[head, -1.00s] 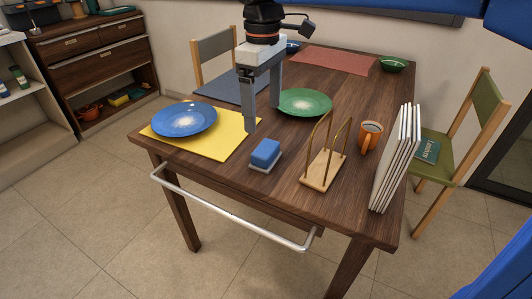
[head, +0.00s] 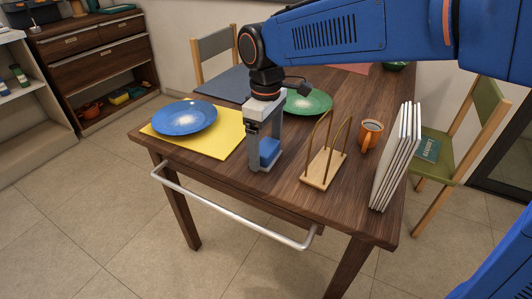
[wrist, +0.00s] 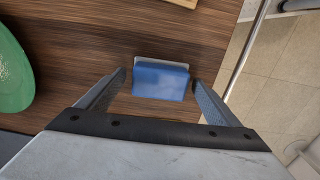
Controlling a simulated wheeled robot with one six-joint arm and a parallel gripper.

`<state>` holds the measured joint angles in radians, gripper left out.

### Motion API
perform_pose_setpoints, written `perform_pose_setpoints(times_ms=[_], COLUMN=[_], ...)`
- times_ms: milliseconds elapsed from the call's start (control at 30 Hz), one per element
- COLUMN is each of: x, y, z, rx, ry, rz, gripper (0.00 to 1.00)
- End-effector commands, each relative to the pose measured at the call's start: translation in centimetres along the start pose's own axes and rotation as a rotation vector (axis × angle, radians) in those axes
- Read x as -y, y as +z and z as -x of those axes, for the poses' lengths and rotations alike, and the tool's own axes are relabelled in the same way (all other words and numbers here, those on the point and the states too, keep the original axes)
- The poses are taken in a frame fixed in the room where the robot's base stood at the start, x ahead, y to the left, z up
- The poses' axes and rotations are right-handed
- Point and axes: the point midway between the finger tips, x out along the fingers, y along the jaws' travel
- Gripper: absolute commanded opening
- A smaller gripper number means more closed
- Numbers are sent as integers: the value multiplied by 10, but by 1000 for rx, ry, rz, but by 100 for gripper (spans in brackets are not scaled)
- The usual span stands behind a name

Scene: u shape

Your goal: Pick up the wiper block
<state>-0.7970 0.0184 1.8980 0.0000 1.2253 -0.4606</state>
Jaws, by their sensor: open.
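The wiper block (head: 270,149) is a blue block on a pale grey base, on the dark wooden table (head: 235,177) near its front edge. My gripper (head: 262,165) points down over it, with its fingers on either side of the block. In the wrist view the block (wrist: 160,80) lies between the two open fingertips of my gripper (wrist: 161,83), with a visible gap at each side. In the head view the near finger hides part of the block.
A wooden rack (head: 322,168) with brass rods stands close to the right of the block. An orange mug (head: 370,134) and upright white panels (head: 396,160) are farther right. A blue plate (head: 185,117) lies on a yellow mat (head: 222,146) at left. A metal rail (head: 230,212) runs along the front edge.

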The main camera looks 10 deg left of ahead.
Motion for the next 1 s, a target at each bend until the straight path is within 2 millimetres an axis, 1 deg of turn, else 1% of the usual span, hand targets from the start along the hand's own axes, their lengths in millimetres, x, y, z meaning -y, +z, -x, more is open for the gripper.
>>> perform_pose_setpoints(times_ms=[100, 267, 300, 367, 400, 467, 767, 867, 1000], x=[0, 0, 0, 0, 0, 0, 0, 0, 0], y=[0, 0, 0, 0, 0, 0, 0, 0, -1], z=[-5, -5, -5, -4, -4, -4, -2, 5, 27], rx=[0, 0, 0, 0, 0, 0, -1, -2, -3], ry=[0, 0, 0, 0, 0, 0, 0, 1, 1], rz=[0, 0, 0, 0, 0, 0, 0, 0, 0], gripper=[86, 86, 84, 69, 60, 46, 46, 46, 46])
